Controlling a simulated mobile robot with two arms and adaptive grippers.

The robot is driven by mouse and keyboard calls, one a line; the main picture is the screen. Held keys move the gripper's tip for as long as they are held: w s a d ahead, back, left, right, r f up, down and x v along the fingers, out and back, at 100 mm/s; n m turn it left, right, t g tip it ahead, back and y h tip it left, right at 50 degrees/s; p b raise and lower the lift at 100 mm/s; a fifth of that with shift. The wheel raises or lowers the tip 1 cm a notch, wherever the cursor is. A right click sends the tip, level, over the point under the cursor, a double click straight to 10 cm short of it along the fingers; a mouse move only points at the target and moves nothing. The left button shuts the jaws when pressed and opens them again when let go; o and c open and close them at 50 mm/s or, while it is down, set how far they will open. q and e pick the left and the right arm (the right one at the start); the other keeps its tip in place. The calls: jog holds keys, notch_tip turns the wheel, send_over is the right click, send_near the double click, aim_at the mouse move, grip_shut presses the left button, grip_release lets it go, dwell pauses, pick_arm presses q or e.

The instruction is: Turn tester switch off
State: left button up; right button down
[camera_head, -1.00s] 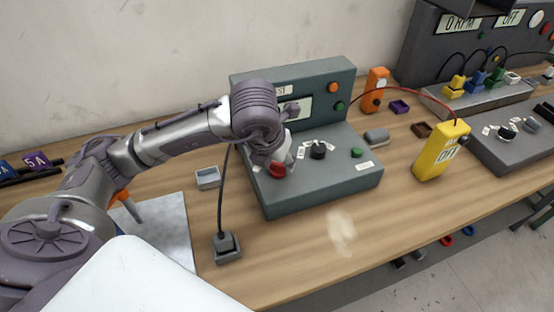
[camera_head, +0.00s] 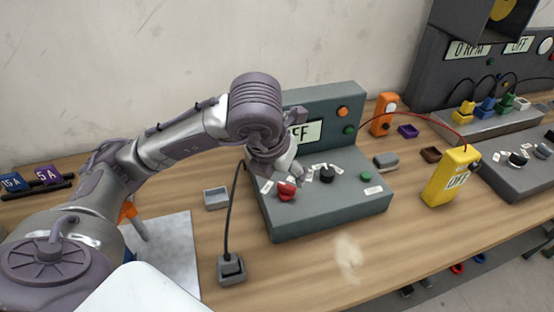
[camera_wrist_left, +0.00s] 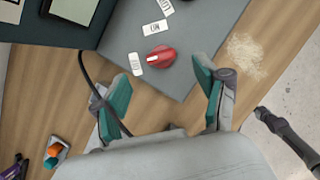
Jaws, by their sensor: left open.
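The tester is a grey-green console (camera_head: 325,205) on the bench, with an upright back panel. Its display (camera_head: 306,133) is partly hidden by my left arm; the letters "FF" show. A red rotary switch (camera_head: 287,190) sits on its sloped front, with small white labels around it. In the left wrist view the red switch (camera_wrist_left: 160,55) lies ahead of the fingertips, and one label beside it reads "ON". My left gripper (camera_wrist_left: 163,85) is open and empty, its teal fingertips apart on either side below the switch. In the head view the left gripper (camera_head: 288,174) hangs just above the switch. My right gripper does not show.
A black knob (camera_head: 327,174) and a green button (camera_head: 366,176) share the console front. A yellow meter (camera_head: 452,177) stands to the right, an orange one (camera_head: 383,114) behind. A black cable runs to a grey box (camera_head: 231,269) at the left front.

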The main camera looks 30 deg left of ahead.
pick_arm(q)
jog(key=v, duration=0.5)
jog(key=shift+s+r, duration=0.15)
jog(key=shift+r, duration=0.2)
